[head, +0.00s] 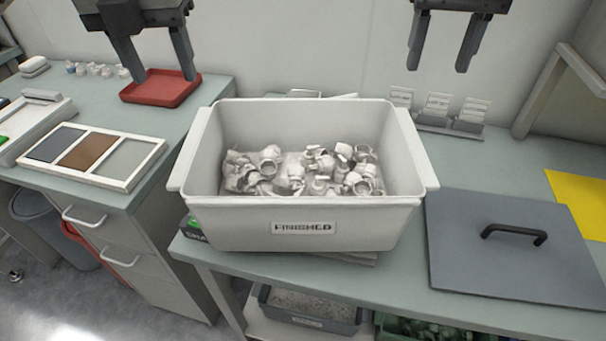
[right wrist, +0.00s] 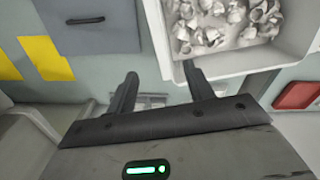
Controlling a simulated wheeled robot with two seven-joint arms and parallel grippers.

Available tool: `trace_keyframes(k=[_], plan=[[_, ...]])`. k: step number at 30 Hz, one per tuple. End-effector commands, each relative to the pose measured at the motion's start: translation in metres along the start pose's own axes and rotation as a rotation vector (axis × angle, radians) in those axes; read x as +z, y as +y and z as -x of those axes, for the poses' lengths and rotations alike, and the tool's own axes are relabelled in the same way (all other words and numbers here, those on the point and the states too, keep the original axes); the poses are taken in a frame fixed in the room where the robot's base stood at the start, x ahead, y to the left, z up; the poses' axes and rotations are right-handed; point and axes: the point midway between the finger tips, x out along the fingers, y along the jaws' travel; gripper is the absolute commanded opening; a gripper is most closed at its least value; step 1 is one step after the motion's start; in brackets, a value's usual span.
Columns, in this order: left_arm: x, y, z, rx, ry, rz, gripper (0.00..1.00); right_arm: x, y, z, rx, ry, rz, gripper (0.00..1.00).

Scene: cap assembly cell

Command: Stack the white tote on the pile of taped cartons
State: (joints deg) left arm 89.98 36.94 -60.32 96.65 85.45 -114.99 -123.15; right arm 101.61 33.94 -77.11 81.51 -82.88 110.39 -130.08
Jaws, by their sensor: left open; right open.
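The white tote (head: 305,218), labelled FINISHED, stands upright on the bench in the middle of the head view. It holds many small pale parts and seems to rest on low flat items, mostly hidden beneath it. My left gripper (head: 162,77) is open and empty, above the red tray behind the tote's left side. My right gripper (head: 438,67) is open and empty, behind the tote's right side, apart from it. In the right wrist view the tote (right wrist: 153,25) shows beyond the open right fingers (right wrist: 160,72). I cannot make out a pile of taped cartons.
A grey panel with a black handle (head: 470,265) lies right of the tote, near a yellow sheet (head: 580,203). Small card holders (head: 450,125) stand behind. A red tray (head: 160,90) and a sectioned tray (head: 145,150) are on the left counter. Bins sit below the bench.

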Motion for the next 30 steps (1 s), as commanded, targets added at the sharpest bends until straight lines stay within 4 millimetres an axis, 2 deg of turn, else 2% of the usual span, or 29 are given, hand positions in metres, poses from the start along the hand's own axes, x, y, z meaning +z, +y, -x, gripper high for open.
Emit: trace_keyframes(k=[5, 21, 27, 30], plan=[[-0.001, 0.0, -0.022, 0.0, 0.005, 0.001, 0.53, 0.001, 0.001, -0.022, 0.001, -0.005, 0.0, 0.52], [-0.001, 0.001, -0.126, 0.001, 0.005, 0.002, 0.53, 0.001, 0.0, -0.126, 0.001, -0.004, 0.0, 0.52], [-0.001, 0.001, -0.149, 0.0, 0.003, 0.001, 0.53, 0.0, 0.0, -0.15, 0.001, -0.002, -0.001, 0.52], [-0.001, 0.0, -0.155, -0.001, 0.003, 0.001, 0.53, 0.0, 0.0, -0.155, 0.0, -0.002, -0.001, 0.52]])
